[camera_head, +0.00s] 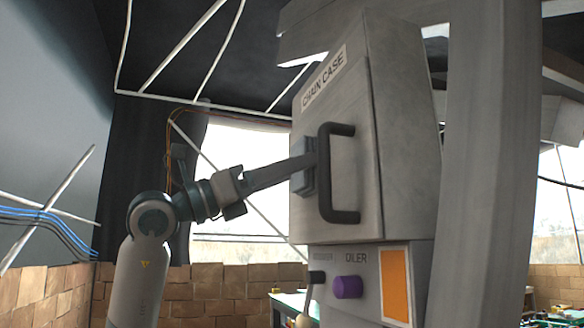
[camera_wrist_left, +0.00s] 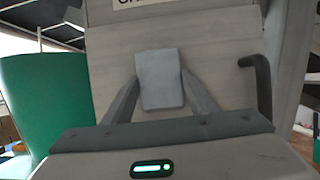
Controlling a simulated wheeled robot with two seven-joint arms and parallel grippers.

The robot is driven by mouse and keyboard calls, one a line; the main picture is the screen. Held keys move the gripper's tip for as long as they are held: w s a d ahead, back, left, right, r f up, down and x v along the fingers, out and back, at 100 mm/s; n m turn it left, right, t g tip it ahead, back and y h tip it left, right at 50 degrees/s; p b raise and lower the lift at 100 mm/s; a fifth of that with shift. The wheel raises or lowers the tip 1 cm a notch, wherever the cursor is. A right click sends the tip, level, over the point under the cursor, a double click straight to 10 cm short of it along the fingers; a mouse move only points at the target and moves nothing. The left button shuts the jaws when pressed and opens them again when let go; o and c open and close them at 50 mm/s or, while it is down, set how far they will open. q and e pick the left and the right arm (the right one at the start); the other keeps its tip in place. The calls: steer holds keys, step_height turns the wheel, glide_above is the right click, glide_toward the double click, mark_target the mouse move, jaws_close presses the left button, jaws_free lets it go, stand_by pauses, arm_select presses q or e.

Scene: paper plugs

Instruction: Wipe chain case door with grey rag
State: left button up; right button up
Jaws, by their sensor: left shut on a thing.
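The chain case door (camera_head: 351,190) is a grey metal front with a "CHAIN CASE" label and a dark bar handle (camera_head: 341,173). My left gripper (camera_head: 306,163) is shut on the grey rag (camera_head: 309,178), a small blue-grey pad. It holds the pad at the door's face, left of the handle; I cannot tell whether they touch. In the left wrist view the rag (camera_wrist_left: 160,80) sits between the two fingertips in front of the door (camera_wrist_left: 215,75), and the handle (camera_wrist_left: 262,85) shows at the right. My right gripper is not in view.
Below the door is a panel with a purple knob (camera_head: 348,287), a dark knob (camera_head: 317,277) and an orange plate (camera_head: 395,285). A thick grey post (camera_head: 487,160) stands at the right. A brick wall (camera_head: 225,295) runs behind.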

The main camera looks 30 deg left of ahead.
arm_select(q)
steer(key=shift+w+a+p, duration=0.35)
steer(key=shift+w+a, duration=0.7)
steer(key=shift+a, duration=0.2)
steer(key=shift+w, duration=0.1)
steer(key=w+a+p, duration=0.1)
steer(key=w+a, duration=0.1)
steer(key=a, duration=0.1)
steer(key=shift+w, duration=0.2)
steer(key=shift+s+a, duration=0.1)
steer(key=shift+s+a+b, duration=0.2)
steer(key=shift+s+a, duration=0.75)
steer(key=shift+s, duration=0.15)
steer(key=shift+s+a+b, duration=0.15)
steer(key=shift+s+a, duration=0.75)
steer(key=shift+s, duration=0.2)
